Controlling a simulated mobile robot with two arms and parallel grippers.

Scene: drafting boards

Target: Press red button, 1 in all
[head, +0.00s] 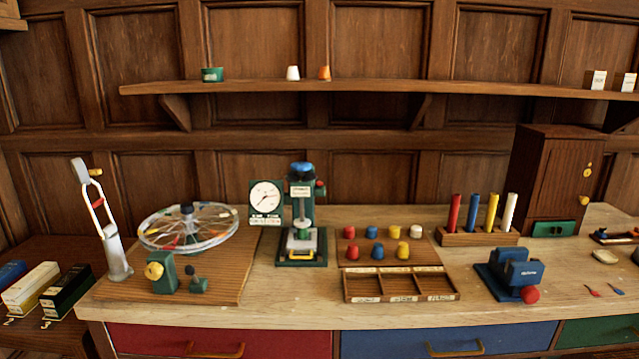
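Several red parts are in view, and I cannot tell for certain which is the button. A small red knob (320,187) sits on the right side of the green machine (302,212) with a blue top. A round red piece (530,294) sits at the front of the blue device (512,272) at right. Red pegs (349,232) stand among blue, yellow and white ones on a wooden board (400,262). Neither of my grippers is in view.
A wheel (188,228), a white upright stand (112,240) and a yellow-knobbed green block (160,270) occupy the left. An empty divided tray (400,297) lies at the front middle. A rack of coloured rods (478,237) and a brown cabinet (548,185) stand at right.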

